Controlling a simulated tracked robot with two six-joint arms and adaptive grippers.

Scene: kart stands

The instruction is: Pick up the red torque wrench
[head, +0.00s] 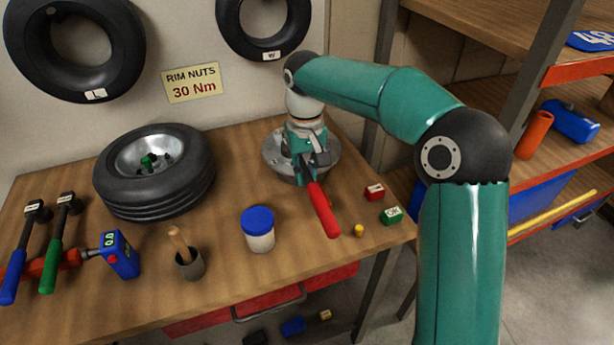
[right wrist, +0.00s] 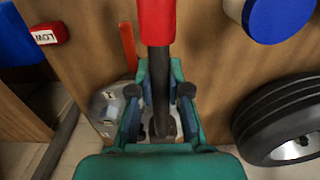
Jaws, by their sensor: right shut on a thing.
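The red torque wrench (head: 323,210) has a red handle and a dark shaft. My right gripper (head: 307,165) is shut on its dark shaft, with the red handle sticking out toward the front of the bench. In the right wrist view the red handle (right wrist: 157,22) rises at the top, and its shaft runs down between the fingers of the right gripper (right wrist: 160,92). The wrench's head is mostly hidden by the gripper. I cannot tell whether the wrench is clear of the bench. My left gripper is not in view.
A round grey metal dish (head: 272,152) lies beneath the gripper. A blue-lidded jar (head: 259,231), red block (head: 374,191), green block (head: 391,215) and small yellow piece (head: 359,230) are near the handle.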

